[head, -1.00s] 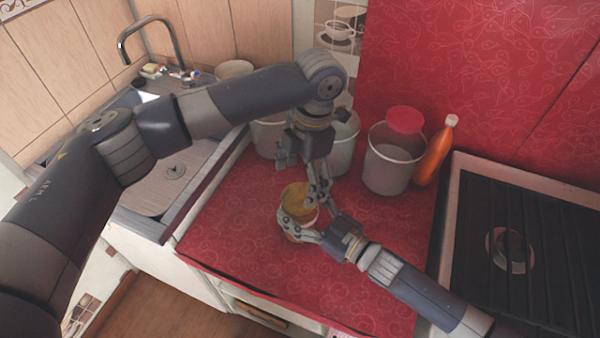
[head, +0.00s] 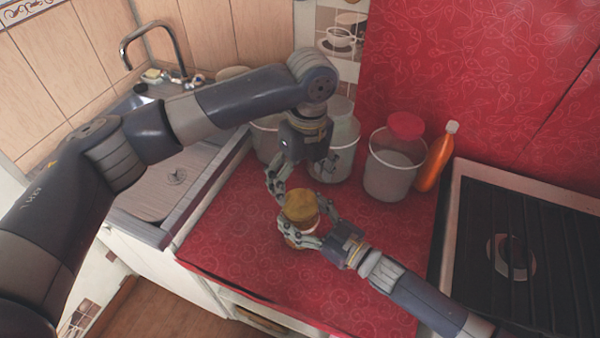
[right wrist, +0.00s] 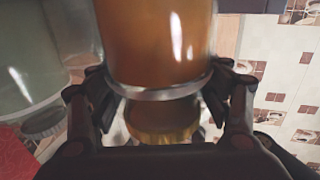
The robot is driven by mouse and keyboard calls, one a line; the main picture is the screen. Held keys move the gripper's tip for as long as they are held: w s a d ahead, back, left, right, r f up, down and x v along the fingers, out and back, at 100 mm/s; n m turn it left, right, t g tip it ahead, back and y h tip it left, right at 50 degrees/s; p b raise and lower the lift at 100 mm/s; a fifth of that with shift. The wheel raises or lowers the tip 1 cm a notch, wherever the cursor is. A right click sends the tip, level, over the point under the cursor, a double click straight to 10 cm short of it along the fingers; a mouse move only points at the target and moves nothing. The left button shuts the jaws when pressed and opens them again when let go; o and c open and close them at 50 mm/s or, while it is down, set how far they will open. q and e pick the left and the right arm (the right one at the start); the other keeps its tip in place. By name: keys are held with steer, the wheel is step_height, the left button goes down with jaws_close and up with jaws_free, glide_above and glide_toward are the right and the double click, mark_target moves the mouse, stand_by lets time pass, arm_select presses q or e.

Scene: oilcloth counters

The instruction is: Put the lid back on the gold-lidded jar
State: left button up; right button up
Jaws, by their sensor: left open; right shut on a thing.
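The jar (head: 309,224) stands upright at the middle of the red counter, mostly hidden by gripper fingers. Its gold lid (head: 299,204) shows at the top of it; I cannot tell whether it is fully seated. In the right wrist view the jar is glass with amber contents (right wrist: 155,45) and a silver band, and gold (right wrist: 160,128) shows beyond the band. My right gripper (head: 306,226) is shut on the jar, with its fingers on either side in the right wrist view. My left gripper (head: 300,183) is open, pointing down just above the lid.
Pale canisters (head: 335,155) and a bucket-like container (head: 391,175) with a red top (head: 406,125) stand behind. An orange bottle (head: 436,160) is beside it. The sink (head: 155,190) is at left, the stove (head: 520,235) at right. The counter's front is clear.

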mark_target(300, 202)
arm_select(q)
steer(key=n, duration=0.5)
steer(key=shift+r, duration=0.25)
steer(key=n, duration=0.5)
steer(key=shift+r, duration=0.2)
steer(key=n, duration=0.5)
steer(key=shift+a+r, duration=0.1)
steer(key=shift+r, duration=0.1)
steer(key=n, duration=0.5)
steer(key=shift+r+h, duration=0.2)
steer(key=shift+h, duration=0.1)
steer(key=shift+f, duration=4)
